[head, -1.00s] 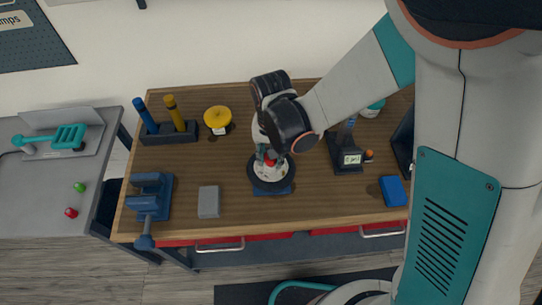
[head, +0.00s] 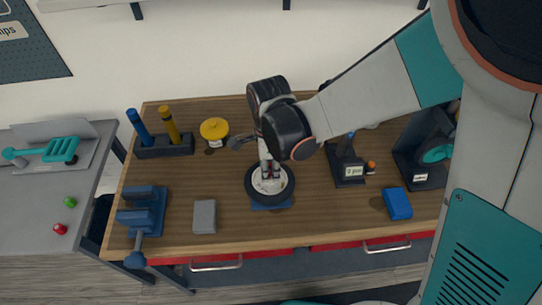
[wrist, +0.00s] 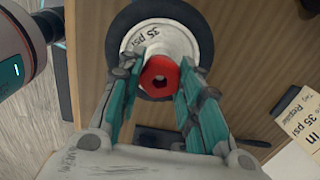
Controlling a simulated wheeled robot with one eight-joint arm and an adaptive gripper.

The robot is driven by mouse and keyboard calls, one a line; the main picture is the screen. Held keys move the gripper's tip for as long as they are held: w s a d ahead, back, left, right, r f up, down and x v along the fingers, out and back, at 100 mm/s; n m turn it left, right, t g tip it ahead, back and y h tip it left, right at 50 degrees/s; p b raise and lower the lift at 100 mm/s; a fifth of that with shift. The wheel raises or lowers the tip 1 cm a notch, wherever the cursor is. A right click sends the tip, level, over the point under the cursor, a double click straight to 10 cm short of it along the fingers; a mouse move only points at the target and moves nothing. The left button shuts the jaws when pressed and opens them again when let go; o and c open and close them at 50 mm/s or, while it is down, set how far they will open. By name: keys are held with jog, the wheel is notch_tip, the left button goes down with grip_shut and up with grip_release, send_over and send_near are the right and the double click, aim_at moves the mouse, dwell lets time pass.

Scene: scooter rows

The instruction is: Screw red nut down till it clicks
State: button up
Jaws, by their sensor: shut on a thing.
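The red nut (wrist: 160,77), with a dark centre hole, sits at the middle of a white wheel hub (wrist: 180,38) marked "35 psi". The hub is inside a black tyre (wrist: 121,22). In the head view the wheel (head: 252,192) lies flat on a blue base (head: 271,208) at the front middle of the bench. My gripper (wrist: 158,74) is over the hub, its teal fingers on both sides of the nut and shut on it. In the head view my gripper (head: 268,174) points down at the hub, and the nut is hidden. The thread under the nut cannot be seen.
On the wooden bench stand a blue vise (head: 143,212), grey block (head: 204,216), yellow-lidded jar (head: 214,129), blue block (head: 397,204) and a dark device with display (head: 347,166). Small red (head: 60,229) and green (head: 70,202) pieces lie on the grey side table.

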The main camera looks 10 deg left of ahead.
jog(key=shift+m, duration=1.2)
jog(key=o, duration=1.1)
